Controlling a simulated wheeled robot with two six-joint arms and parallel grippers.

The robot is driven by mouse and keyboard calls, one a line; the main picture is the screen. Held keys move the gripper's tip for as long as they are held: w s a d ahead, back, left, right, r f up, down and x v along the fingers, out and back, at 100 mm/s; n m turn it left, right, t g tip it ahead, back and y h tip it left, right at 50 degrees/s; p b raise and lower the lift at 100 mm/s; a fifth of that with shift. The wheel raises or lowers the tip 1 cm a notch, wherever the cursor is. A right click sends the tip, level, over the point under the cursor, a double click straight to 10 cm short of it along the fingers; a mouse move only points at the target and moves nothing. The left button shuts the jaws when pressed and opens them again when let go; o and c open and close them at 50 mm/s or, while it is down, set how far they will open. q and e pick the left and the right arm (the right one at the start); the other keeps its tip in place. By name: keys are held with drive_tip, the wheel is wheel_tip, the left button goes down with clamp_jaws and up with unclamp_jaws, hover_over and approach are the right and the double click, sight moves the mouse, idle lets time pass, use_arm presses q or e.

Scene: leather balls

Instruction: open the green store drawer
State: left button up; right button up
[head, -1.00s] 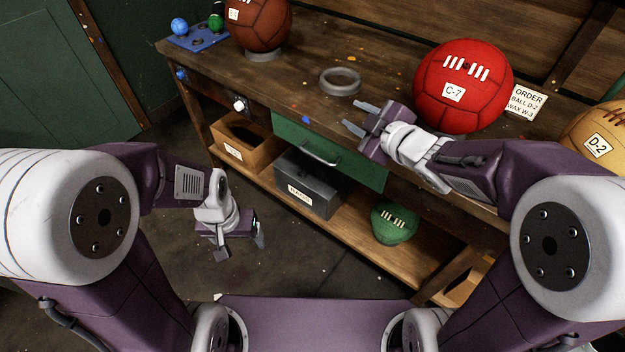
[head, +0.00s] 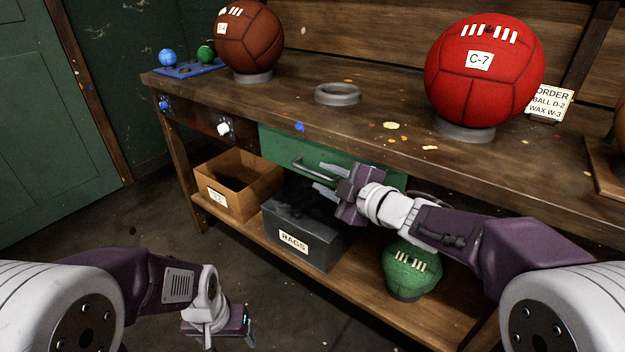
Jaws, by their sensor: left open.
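The green store drawer (head: 283,145) is set under the bench top and looks shut, its front flush with the bench. Its metal bar handle (head: 303,164) runs across the front. My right gripper (head: 321,177) is in front of the drawer, its fingers apart and pointing left at the right part of the handle. I cannot tell whether the fingers touch the handle or straddle it. My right gripper hides the drawer's right part. My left gripper (head: 220,338) hangs low over the floor at the bottom left, open and empty, away from the drawer.
On the bench top (head: 290,85) are a brown ball (head: 250,42), a grey ring (head: 338,94) and a red ball (head: 482,85). Below the drawer stand a black rags box (head: 300,238), a cardboard box (head: 238,185) and a green ball (head: 412,268). Floor at left is clear.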

sight(317, 174)
drive_tip(key=x, duration=0.2)
drive_tip(key=b+x, duration=0.1)
drive_tip(key=x, duration=0.1)
drive_tip(key=shift+w+a+f, duration=0.2)
drive_tip(key=shift+w+f, duration=0.05)
drive_tip(key=shift+f, duration=0.05)
drive_tip(key=shift+w+a, duration=0.15)
drive_tip(key=shift+w, duration=0.15)
use_arm(q)
wheel_tip(317, 174, down, 2)
drive_tip(key=shift+f, duration=0.15)
use_arm(e)
drive_tip(key=shift+r, duration=0.1)
clamp_jaws()
idle(0.5)
